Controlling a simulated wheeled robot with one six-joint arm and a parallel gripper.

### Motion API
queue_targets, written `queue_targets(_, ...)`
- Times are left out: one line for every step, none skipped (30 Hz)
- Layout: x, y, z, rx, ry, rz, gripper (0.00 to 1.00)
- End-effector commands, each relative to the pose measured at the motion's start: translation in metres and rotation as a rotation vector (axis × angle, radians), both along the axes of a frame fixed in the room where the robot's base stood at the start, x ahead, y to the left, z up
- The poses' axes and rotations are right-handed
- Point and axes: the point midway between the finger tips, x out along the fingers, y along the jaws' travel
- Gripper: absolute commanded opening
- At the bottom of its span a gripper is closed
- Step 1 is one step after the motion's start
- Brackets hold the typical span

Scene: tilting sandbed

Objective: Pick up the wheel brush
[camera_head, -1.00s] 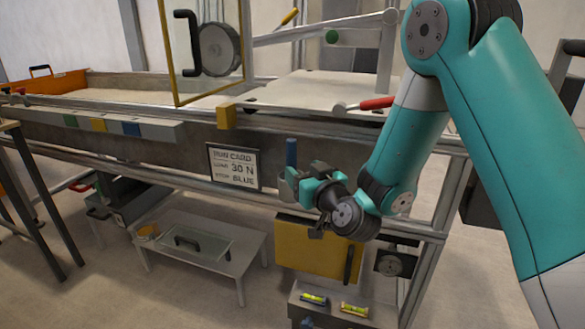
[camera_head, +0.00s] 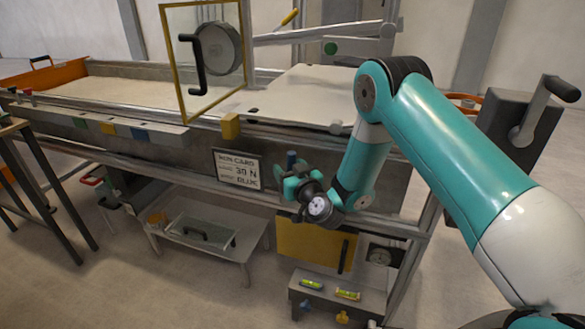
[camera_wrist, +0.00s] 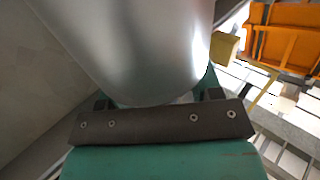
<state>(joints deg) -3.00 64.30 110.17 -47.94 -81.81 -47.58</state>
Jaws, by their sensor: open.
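I cannot clearly make out the wheel brush. A tool with a pale grey end (camera_head: 336,127) lies at the front edge of the white board. Its red handle, seen earlier, is now hidden behind my arm. My gripper (camera_head: 288,184) is open, low in front of the sandbed's front side, to the right of the run card. In the wrist view a large smooth grey rounded surface (camera_wrist: 140,45) fills the middle, close to the camera.
The sandbed's front rail (camera_head: 130,110) runs across behind my gripper. A yellow-framed clear panel (camera_head: 203,60) stands above it.

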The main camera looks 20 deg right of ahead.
Motion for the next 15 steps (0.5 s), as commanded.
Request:
queue_targets(0.0017, 0.0008, 0.0049, -0.001, 0.001, 0.001, 0.59)
queue_targets(0.0026, 0.0009, 0.0044, 0.000, 0.001, 0.001, 0.59)
queue_targets(0.0038, 0.0012, 0.0037, -0.001, 0.000, 0.001, 0.59)
queue_targets(0.0042, 0.0013, 0.0028, -0.002, -0.001, 0.001, 0.59)
queue_targets(0.0046, 0.0014, 0.0020, -0.001, 0.000, 0.001, 0.59)
queue_targets(0.0048, 0.0015, 0.0010, -0.001, 0.000, 0.001, 0.59)
queue_targets(0.0050, 0.0015, 0.0004, 0.000, 0.000, 0.001, 0.59)
queue_targets(0.0050, 0.0015, -0.0001, 0.000, -0.001, 0.001, 0.59)
queue_targets(0.0051, 0.0015, -0.0005, 0.000, -0.001, 0.001, 0.59)
queue_targets(0.0051, 0.0015, -0.0007, 0.000, -0.001, 0.001, 0.59)
queue_targets(0.0050, 0.0015, -0.0008, 0.000, -0.001, 0.001, 0.59)
queue_targets(0.0050, 0.0015, -0.0008, -0.001, -0.001, 0.001, 0.59)
queue_targets(0.0050, 0.0014, -0.0008, -0.001, -0.001, 0.001, 0.59)
queue_targets(0.0050, 0.0014, -0.0008, -0.001, -0.001, 0.001, 0.52)
queue_targets(0.0050, 0.0014, -0.0007, -0.001, -0.001, 0.001, 0.43)
